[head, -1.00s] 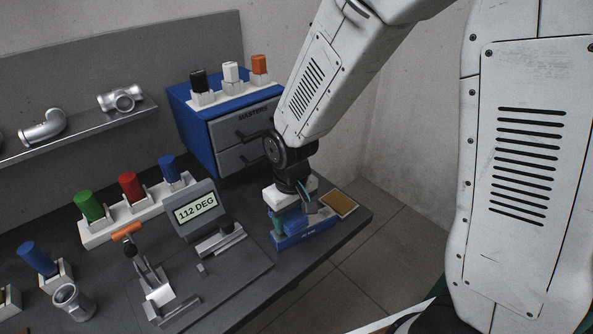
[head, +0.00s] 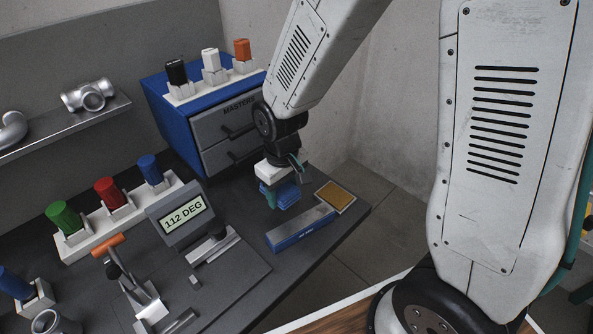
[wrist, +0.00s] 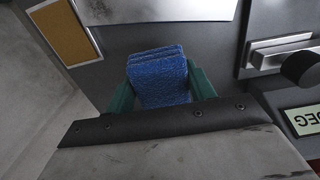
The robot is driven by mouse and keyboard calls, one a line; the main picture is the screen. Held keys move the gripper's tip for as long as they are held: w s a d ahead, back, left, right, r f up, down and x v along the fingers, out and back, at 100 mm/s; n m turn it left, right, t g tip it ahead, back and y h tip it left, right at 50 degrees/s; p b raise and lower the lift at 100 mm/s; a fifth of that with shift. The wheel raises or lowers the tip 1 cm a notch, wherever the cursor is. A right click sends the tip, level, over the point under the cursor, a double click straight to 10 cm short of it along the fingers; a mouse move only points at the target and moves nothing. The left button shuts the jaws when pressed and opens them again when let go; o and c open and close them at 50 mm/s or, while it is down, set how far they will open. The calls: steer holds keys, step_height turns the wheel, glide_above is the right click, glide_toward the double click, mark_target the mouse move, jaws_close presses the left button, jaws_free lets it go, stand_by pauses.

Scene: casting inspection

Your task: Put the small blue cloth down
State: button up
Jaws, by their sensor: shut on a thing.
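The small blue cloth (wrist: 160,78) is folded in layers and held between the green fingers of my gripper (wrist: 161,88) in the wrist view. In the head view the cloth (head: 284,193) hangs under my gripper (head: 279,190), above the dark bench and behind a flat blue-sided box with a grey top (head: 301,229). A gap to the bench seems to show, but its height is hard to tell. My gripper is shut on the cloth.
A tan pad in a light frame (head: 335,196) lies near the bench's right edge. The blue MASTERS drawer cabinet (head: 178,118) stands behind my gripper. The display reading 112 DEG (head: 181,217) and a clamp fixture (head: 140,290) are to the left.

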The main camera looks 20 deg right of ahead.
steer(key=w+d, duration=0.4)
steer(key=w, duration=0.1)
steer(key=w+d+f, duration=0.1)
steer(key=w+d, duration=0.1)
steer(key=w, duration=0.1)
steer(key=shift+w+d+f, duration=0.2)
steer(key=shift+w+d, duration=0.65)
steer(key=shift+w, duration=0.05)
step_height(320, 180, down, 3)
steer(key=shift+s+a+r, duration=0.1)
steer(key=shift+a, duration=0.05)
steer(key=shift+f, duration=0.5)
steer(key=shift+s+f, duration=0.15)
